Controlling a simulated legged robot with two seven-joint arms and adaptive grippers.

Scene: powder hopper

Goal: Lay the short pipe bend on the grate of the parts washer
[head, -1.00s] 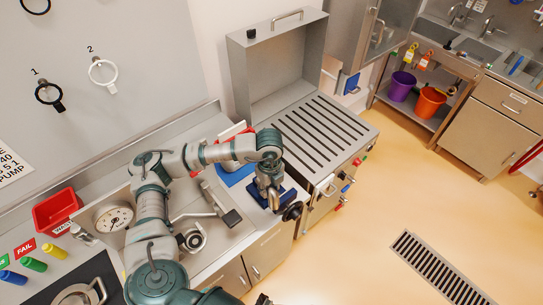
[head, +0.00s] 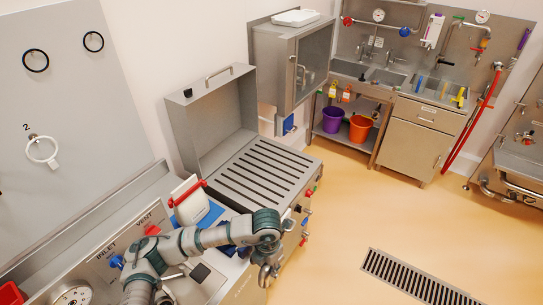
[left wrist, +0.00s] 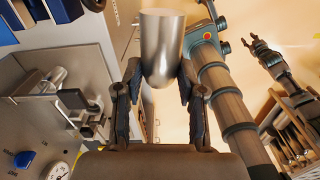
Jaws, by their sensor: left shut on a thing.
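My left gripper (left wrist: 160,78) is shut on a smooth silver metal piece, the short pipe bend (left wrist: 162,40), in the left wrist view. Only one rounded, tube-like end of it shows there. In the head view the left gripper (head: 267,272) hangs low beside the washer's front, and the bend is hard to make out. The parts washer has a slotted steel grate (head: 262,172) with its lid (head: 215,120) standing open behind. The grate is bare. My right gripper (left wrist: 262,48) shows in the left wrist view, fingers apart and empty.
A bench with a blue mat (head: 212,214) and a white, red-edged item (head: 188,200) adjoins the washer on the left. A steel cabinet (head: 295,65) stands behind it. Knobs (head: 308,194) stick out at the washer's front right. The floor to the right is clear around a drain (head: 415,280).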

